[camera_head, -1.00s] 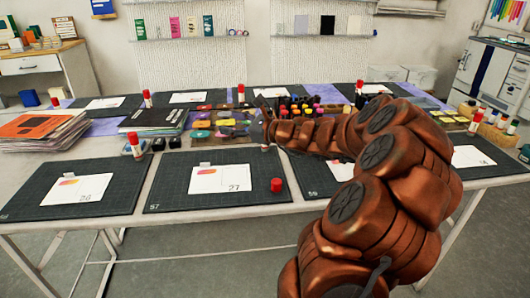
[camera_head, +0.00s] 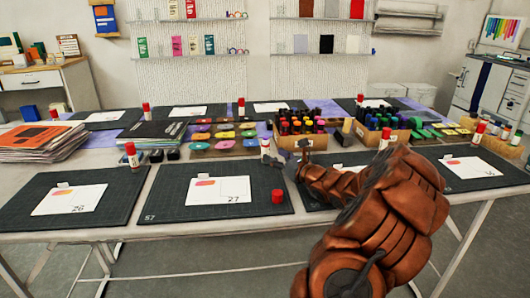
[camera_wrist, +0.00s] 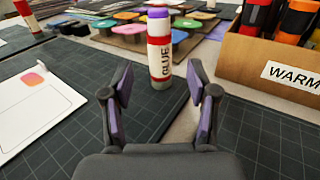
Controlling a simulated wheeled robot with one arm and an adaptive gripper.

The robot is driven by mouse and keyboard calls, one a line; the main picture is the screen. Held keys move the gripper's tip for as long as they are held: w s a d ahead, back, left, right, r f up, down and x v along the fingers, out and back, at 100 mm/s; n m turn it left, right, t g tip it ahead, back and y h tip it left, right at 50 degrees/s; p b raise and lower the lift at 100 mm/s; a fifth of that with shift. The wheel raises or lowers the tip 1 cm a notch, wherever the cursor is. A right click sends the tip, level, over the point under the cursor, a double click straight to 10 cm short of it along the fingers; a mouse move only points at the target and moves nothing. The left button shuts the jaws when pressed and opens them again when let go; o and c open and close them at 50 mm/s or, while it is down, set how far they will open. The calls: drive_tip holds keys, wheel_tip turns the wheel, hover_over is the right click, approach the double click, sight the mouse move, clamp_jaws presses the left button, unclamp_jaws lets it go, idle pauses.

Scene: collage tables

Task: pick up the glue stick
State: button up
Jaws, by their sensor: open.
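An uncapped glue stick (camera_wrist: 160,50) stands upright ahead of my gripper (camera_wrist: 158,80) in the wrist view. It has a white body marked GLUE, red bands and a purple top. In the head view the glue stick (camera_head: 265,147) stands at the far edge of mat 27, just beyond my gripper (camera_head: 278,164). My gripper is open and empty. Its two fingers are spread to either side of the glue stick's line, with the stick still in front of them. A loose red cap (camera_head: 277,196) lies on the mat's right side.
A box of markers labelled WARM (camera_wrist: 270,60) stands close on the right. Another capped glue stick (camera_head: 131,156) stands left of mat 27. A white card (camera_head: 219,190) lies on the mat. Coloured pads (camera_head: 222,135) lie behind the glue stick.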

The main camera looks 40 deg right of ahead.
sight(268, 151)
drive_tip(key=shift+w+d+r, duration=0.1)
drive_tip(key=shift+w+d, duration=0.05)
drive_tip(key=shift+w, duration=1.35)
drive_tip(key=shift+w+d, duration=0.1)
drive_tip(key=shift+w, duration=1.35)
drive_tip(key=shift+c, duration=0.3)
clamp_jaws()
drive_tip(key=shift+r, duration=0.1)
